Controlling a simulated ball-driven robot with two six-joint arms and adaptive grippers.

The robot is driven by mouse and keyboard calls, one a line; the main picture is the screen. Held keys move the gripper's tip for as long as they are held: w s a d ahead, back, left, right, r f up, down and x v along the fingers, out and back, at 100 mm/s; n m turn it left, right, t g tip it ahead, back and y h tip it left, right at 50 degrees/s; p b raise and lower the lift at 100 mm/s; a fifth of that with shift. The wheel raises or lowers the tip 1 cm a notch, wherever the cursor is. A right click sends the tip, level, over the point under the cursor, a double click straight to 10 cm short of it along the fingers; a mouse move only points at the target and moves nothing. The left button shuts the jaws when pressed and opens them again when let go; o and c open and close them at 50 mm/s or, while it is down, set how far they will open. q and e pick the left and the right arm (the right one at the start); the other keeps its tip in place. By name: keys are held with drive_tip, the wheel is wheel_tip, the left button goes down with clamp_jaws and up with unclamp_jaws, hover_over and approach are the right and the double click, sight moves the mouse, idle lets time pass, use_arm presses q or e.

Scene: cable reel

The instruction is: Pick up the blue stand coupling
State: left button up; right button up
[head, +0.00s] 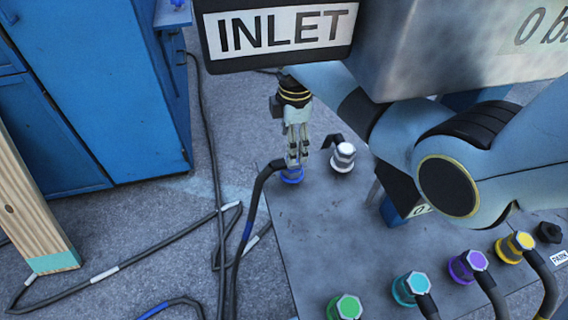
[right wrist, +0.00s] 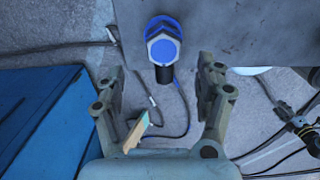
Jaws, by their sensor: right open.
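The blue stand coupling (head: 291,174) sits at the left edge of the grey stand plate, with a black cable bending from its side. My right gripper (head: 297,158) is just above it, fingers pointing down. In the right wrist view, the coupling's blue hexagonal top (right wrist: 162,42) lies ahead of the open right gripper (right wrist: 160,72), between the lines of its two fingers. The fingers hold nothing. What looks like my left gripper (right wrist: 288,112) shows small at the right edge of the right wrist view; its jaws are unclear.
A white coupling (head: 343,157) stands close right of the blue one. Green (head: 346,307), teal (head: 410,288), purple (head: 467,265) and yellow (head: 513,246) couplings line the plate's near side. The INLET box (head: 280,32) hangs above. A blue cabinet (head: 90,90) and loose cables lie left.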

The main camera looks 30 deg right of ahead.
drive_tip(key=shift+s+d+f, duration=0.1)
drive_tip(key=shift+d+f, duration=0.1)
drive_tip(key=shift+f, duration=0.25)
drive_tip(key=f, duration=0.1)
drive_tip(key=f+b, duration=0.1)
drive_tip(key=f, duration=0.2)
drive_tip(key=shift+s+a+f, duration=0.25)
drive_tip(key=shift+s+f, duration=0.05)
drive_tip(key=shift+f, duration=0.05)
drive_tip(key=shift+d+f, duration=0.1)
drive_tip(key=shift+f, duration=0.1)
drive_tip(key=shift+s, duration=0.1)
drive_tip(key=c, duration=1.4)
